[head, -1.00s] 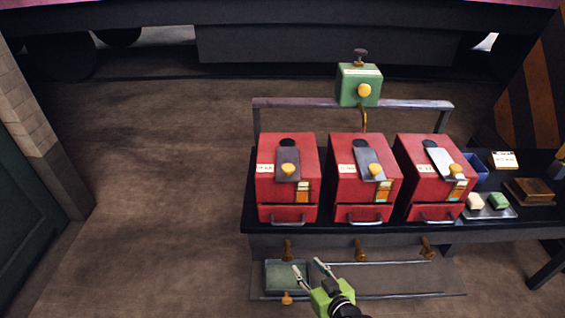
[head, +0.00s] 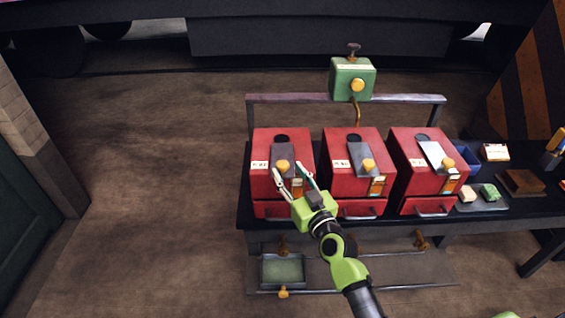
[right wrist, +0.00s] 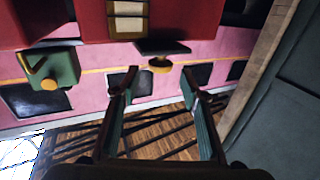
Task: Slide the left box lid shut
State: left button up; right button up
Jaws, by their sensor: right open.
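The left box (head: 262,180) is red, with a dark grey lid (head: 284,151) on its sloped top. The lid has a yellow knob (head: 282,165) at its lower end, and a dark round opening (head: 282,138) shows uncovered above the lid. My right gripper (head: 287,171) is open and empty in front of the left box, its fingertips close to the knob. In the right wrist view, the lid (right wrist: 163,47) and yellow knob (right wrist: 160,63) lie just beyond and between the open fingertips (right wrist: 158,80); no contact shows.
Two similar red boxes, the middle one (head: 343,182) and the right one (head: 405,175), stand close beside it. A green box (head: 352,78) sits on a rail behind. A tray (head: 283,270) is on the lower shelf. Floor to the left is clear.

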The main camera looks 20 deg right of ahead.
aim_at(282, 156)
jog(key=w, duration=0.4)
jog(key=shift+w+a, duration=0.3)
jog(key=shift+w, duration=0.1)
grip_shut()
jog(key=w+b, duration=0.1)
jog(key=w, duration=0.1)
jog(key=w+d+b, duration=0.1)
jog(key=w, duration=0.1)
jog(key=w+b, duration=0.1)
jog(key=w, duration=0.1)
jog(key=shift+d+f, duration=0.2)
jog(key=shift+d, duration=0.15)
jog(key=shift+w+d+r, duration=0.1)
jog(key=shift+w, duration=0.15)
jog(key=shift+r, duration=0.25)
